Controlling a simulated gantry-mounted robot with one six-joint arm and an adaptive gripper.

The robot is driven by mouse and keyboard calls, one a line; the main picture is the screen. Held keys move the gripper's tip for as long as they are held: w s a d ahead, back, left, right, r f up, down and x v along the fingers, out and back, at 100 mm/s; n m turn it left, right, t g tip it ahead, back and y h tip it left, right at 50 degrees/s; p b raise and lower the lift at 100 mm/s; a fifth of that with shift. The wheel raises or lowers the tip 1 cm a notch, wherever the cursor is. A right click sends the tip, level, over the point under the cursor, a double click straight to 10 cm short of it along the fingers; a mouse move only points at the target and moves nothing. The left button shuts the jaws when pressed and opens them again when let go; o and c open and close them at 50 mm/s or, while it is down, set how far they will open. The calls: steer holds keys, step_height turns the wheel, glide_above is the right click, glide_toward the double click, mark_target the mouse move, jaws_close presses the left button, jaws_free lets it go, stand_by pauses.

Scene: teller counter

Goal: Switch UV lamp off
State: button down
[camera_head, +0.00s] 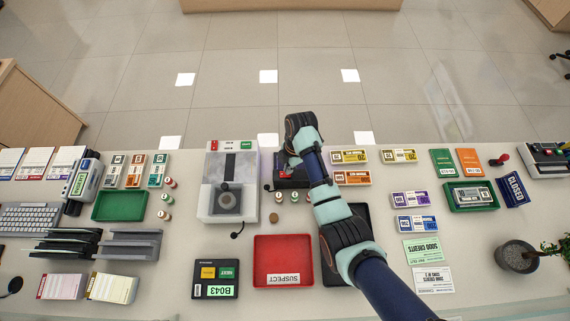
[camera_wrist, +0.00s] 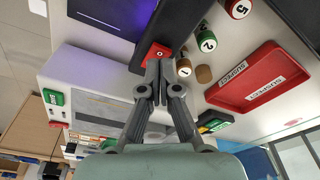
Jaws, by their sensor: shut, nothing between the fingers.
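The UV lamp is a dark box (camera_head: 292,183) right of the grey-white machine in the head view, partly hidden by my arm. In the wrist view its dark housing (camera_wrist: 175,25) crosses the top, with a violet-blue glow (camera_wrist: 100,10) beneath it. A red switch marked 0 (camera_wrist: 155,50) sits at the housing's near end. My gripper (camera_wrist: 158,68) is shut and empty, its tips right at the red switch and overlapping its lower edge. I cannot tell whether they touch or press it. In the head view my arm hides the fingertips.
The grey-white machine (camera_head: 219,165) stands close on the left. Several small numbered cylinders (camera_wrist: 207,42) stand close beside the lamp. A red SUSPECT tray (camera_head: 283,250) lies nearer the front, with a black tray (camera_head: 360,218) to its right. Banknote stacks (camera_head: 352,178) lie to the right.

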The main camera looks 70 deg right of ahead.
steer(key=shift+f+b, duration=0.7)
steer(key=shift+f, duration=0.4)
stand_by(0.9)
steer(key=shift+r, duration=0.1)
step_height(320, 180, up, 7)
steer(key=p, duration=0.7)
stand_by(0.4)
